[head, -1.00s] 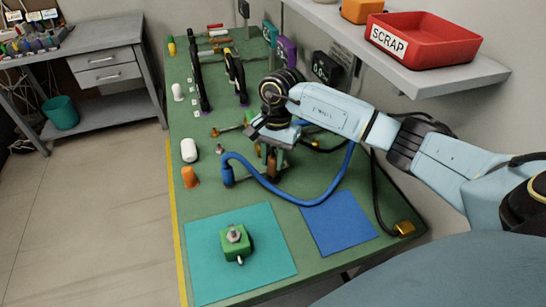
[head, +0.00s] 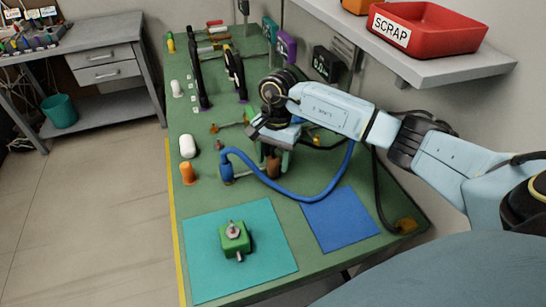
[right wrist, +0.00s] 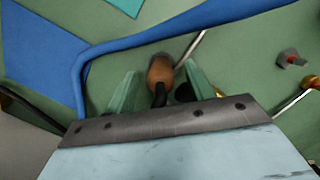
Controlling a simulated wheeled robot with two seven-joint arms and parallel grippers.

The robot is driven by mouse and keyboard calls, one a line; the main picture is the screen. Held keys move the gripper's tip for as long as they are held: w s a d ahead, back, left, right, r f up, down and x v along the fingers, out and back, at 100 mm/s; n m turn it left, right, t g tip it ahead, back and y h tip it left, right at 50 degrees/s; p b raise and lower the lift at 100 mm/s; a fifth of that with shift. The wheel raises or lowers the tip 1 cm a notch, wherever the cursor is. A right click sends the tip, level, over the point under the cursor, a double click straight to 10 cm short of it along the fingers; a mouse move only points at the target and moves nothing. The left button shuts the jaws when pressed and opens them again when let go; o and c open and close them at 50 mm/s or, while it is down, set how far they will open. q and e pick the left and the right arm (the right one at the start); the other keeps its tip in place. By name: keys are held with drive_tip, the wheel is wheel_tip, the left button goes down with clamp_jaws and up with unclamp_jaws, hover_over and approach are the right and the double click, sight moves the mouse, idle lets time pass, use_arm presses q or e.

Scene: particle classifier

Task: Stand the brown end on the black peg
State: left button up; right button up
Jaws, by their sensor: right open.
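The brown end (head: 273,167) is under my right gripper (head: 274,153), near the middle of the green bench. In the right wrist view the brown end (right wrist: 160,72) shows between the two green fingers of my right gripper (right wrist: 158,85), with a black cable running from it. The fingers stand apart, and I see a gap beside the brown end. A dark round shape (right wrist: 184,92) sits beside the right finger; I cannot tell whether it is the black peg. My left gripper is not in view.
A blue hose (head: 290,196) loops close in front of the gripper from a blue end (head: 227,170). An orange peg (head: 187,173) and white peg (head: 188,147) stand left. A green block (head: 235,238) lies on the teal mat (head: 205,280). The blue mat (head: 340,220) is bare.

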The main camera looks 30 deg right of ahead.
sight(273, 157)
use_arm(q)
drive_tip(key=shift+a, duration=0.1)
use_arm(e)
drive_tip(key=r, duration=0.3)
drive_tip(key=shift+w+d+r, duration=0.2)
drive_tip(key=shift+r, duration=0.05)
wheel_tip(273, 157, up, 3)
drive_tip(key=shift+w+d+f, duration=0.1)
drive_tip(key=shift+d+f, duration=0.05)
drive_tip(key=shift+d+r, duration=0.1)
drive_tip(key=shift+r, duration=0.45)
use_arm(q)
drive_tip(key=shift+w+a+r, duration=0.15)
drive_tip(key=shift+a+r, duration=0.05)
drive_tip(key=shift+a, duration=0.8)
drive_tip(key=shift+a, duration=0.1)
